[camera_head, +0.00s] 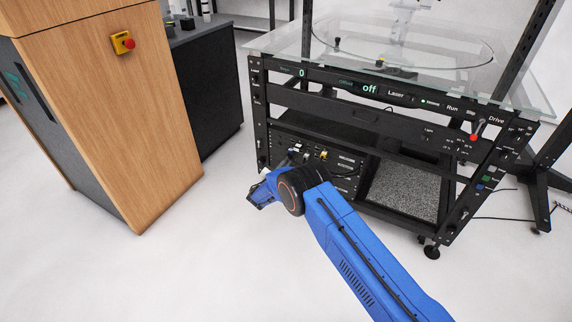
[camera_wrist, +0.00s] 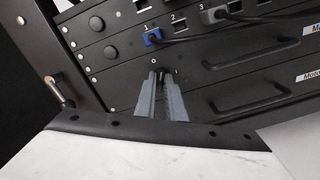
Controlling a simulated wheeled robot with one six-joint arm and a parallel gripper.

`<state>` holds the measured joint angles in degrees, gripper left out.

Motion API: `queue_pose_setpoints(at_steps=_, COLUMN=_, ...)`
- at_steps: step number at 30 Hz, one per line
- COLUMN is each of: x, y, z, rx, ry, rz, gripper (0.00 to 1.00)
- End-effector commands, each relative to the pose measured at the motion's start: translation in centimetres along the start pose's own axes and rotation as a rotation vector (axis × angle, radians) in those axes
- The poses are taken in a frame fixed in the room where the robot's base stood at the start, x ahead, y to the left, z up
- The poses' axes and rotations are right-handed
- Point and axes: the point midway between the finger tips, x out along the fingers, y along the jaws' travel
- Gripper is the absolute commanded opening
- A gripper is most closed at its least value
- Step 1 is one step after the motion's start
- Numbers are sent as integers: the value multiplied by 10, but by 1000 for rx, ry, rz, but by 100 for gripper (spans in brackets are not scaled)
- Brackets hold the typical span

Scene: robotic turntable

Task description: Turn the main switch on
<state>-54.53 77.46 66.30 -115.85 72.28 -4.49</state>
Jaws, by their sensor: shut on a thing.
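The main switch (camera_wrist: 161,72) is a small dark part on the black front panel of a rack unit, between white "O" and "I" marks in the wrist view. My gripper (camera_wrist: 162,82) has its two grey fingers close together at the panel, shut on the switch. The fingers cover most of the switch, so its position cannot be told. In the head view the blue end of my arm is in front of the lower left of the rack, and the switch and fingertips cannot be made out.
The turntable rack (camera_head: 300,90) has a glass top and displays reading "0" and "off". A blue plug (camera_wrist: 153,37) and dark cables sit just above the switch. A wooden cabinet (camera_head: 110,110) with a red emergency button (camera_head: 123,42) stands left. Floor between is clear.

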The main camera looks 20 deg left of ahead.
Motion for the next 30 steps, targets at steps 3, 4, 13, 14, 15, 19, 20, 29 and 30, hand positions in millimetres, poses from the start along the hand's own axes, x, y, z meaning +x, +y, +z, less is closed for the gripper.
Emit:
queue_pose_setpoints(at_steps=3, x=0, y=-1, z=0, rx=110, ry=-1, rz=-1, gripper=0)
queue_pose_setpoints(at_steps=4, x=0, y=-1, z=0, rx=139, ry=-1, rz=-1, gripper=0)
queue_pose_setpoints(at_steps=13, x=0, y=-2, z=0, rx=423, ry=-1, rz=-1, gripper=0)
queue_pose_setpoints(at_steps=14, x=0, y=-2, z=0, rx=452, ry=-1, rz=-1, gripper=0)
queue_pose_setpoints(at_steps=15, x=0, y=-2, z=0, rx=490, ry=-1, rz=-1, gripper=0)
queue_pose_setpoints(at_steps=19, x=0, y=-2, z=0, rx=613, ry=-1, rz=-1, gripper=0)
queue_pose_setpoints(at_steps=20, x=0, y=-3, z=0, rx=641, ry=-1, rz=-1, gripper=0)
queue_pose_setpoints(at_steps=29, x=0, y=-4, z=-1, rx=890, ry=-1, rz=-1, gripper=0)
queue_pose_setpoints(at_steps=30, x=0, y=-4, z=-1, rx=917, ry=-1, rz=-1, gripper=0)
